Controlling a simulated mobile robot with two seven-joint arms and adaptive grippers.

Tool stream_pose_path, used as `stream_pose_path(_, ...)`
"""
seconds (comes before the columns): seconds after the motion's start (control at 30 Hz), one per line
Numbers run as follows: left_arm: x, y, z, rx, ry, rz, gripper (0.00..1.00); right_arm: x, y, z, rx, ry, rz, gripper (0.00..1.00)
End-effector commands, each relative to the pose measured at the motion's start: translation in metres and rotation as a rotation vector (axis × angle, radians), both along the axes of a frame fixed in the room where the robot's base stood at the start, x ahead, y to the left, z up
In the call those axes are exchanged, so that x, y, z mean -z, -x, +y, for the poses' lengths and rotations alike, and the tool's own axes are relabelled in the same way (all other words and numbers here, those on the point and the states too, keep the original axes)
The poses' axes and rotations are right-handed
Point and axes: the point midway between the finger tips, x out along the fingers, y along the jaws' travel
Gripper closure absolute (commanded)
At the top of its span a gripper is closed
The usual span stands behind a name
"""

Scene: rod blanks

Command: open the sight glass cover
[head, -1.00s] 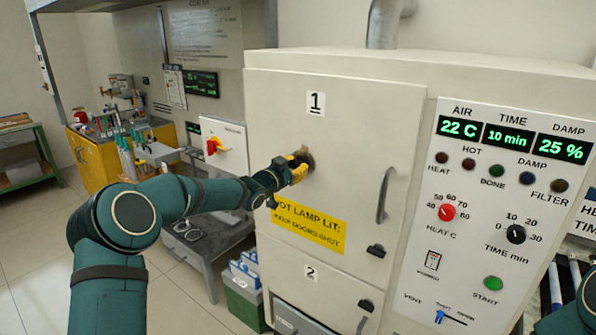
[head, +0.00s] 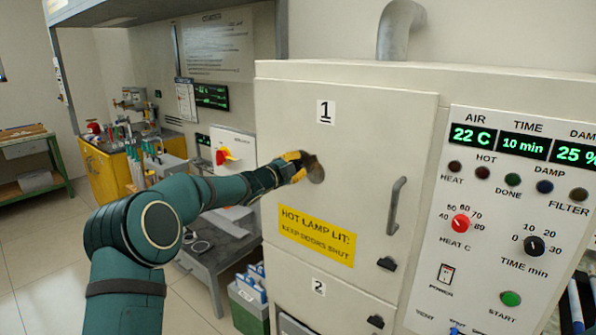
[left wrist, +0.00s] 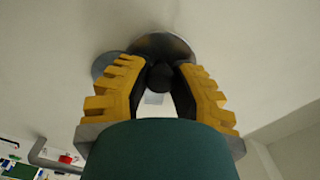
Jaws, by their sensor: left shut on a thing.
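The sight glass cover is a round dark metal disc (head: 316,170) on the upper oven door, below the label 1. In the left wrist view the cover (left wrist: 172,44) shows with a black knob (left wrist: 160,77) in front of it. A paler grey round patch (left wrist: 103,66) shows beside the disc, partly behind it; it looks like the sight glass. My left gripper (head: 298,166) has its yellow fingers closed around the knob, against the door. The left wrist view shows the gripper (left wrist: 160,82) with a finger on each side of the knob. My right gripper is out of view.
The upper door (head: 345,140) is shut, with a grey handle (head: 396,205) right of the cover. A control panel (head: 480,225) stands further right. A grey low table (head: 220,245) and a green crate (head: 247,308) stand left of the oven.

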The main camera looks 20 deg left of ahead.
Motion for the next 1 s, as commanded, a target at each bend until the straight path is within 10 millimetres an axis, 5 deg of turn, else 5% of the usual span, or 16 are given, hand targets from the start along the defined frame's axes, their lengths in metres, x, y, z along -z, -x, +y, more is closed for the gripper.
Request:
stream_pose_path(0.83,-0.0077,-0.0009,0.0021,0.0,-0.13,-0.05,1.0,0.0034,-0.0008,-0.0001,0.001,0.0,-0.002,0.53)
stream_pose_path(0.87,-0.0077,-0.0009,0.0021,0.0,-0.13,-0.05,0.69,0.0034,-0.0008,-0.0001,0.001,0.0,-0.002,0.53)
stream_pose_path(0.9,-0.0077,-0.0009,0.0021,0.0,-0.129,-0.049,0.54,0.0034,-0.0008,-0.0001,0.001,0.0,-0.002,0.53)
stream_pose_path(0.93,-0.0075,-0.0008,0.002,0.0,-0.129,-0.049,0.44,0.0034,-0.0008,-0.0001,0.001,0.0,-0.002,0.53)
stream_pose_path(1.0,-0.0073,-0.0008,0.002,0.0,-0.129,-0.049,0.44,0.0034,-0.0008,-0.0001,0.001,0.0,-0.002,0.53)
